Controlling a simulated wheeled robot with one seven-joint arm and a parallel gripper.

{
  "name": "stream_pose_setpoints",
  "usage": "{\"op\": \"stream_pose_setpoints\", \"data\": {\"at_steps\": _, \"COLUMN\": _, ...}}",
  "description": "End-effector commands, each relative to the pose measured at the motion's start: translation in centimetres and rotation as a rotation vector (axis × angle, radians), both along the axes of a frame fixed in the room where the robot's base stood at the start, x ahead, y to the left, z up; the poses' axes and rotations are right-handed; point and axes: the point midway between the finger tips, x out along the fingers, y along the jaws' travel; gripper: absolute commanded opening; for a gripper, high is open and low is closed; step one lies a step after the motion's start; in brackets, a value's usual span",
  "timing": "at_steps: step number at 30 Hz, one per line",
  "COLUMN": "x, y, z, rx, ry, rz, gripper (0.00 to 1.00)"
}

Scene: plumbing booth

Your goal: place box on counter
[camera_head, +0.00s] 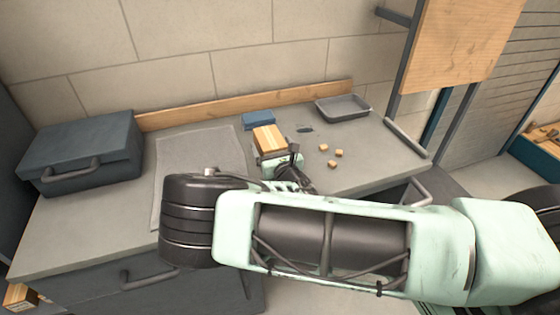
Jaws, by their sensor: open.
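A tan box (268,138) with a lighter stripe is at the middle of the grey counter (210,138), just beyond my gripper. My gripper (282,160) is open, with its wrist close against the near side of the box. The fingertips are hard to make out, and I cannot tell if they touch the box. The box appears to rest on the counter, but its lower near side is partly hidden by my gripper. My arm hides part of the counter's front.
A dark toolbox (85,152) stands at the left beside a grey mat (200,155). A blue block (258,120) lies behind the tan box. Small wooden cubes (323,147) and a grey tray (343,107) are to the right. Another brown box (20,297) shows at lower left.

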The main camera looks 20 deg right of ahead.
Motion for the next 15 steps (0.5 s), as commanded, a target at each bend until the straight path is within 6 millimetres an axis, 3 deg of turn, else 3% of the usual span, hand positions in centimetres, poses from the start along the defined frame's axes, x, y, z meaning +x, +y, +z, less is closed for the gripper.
{"op": "stream_pose_setpoints", "data": {"at_steps": 9, "x": -6.8, "y": 0.1, "z": -0.4, "rx": -0.002, "ry": 0.001, "rz": 0.002, "gripper": 0.90}}
{"op": "stream_pose_setpoints", "data": {"at_steps": 15, "x": -9.6, "y": 0.0, "z": -0.3, "rx": -0.001, "ry": 0.001, "rz": 0.001, "gripper": 0.90}}
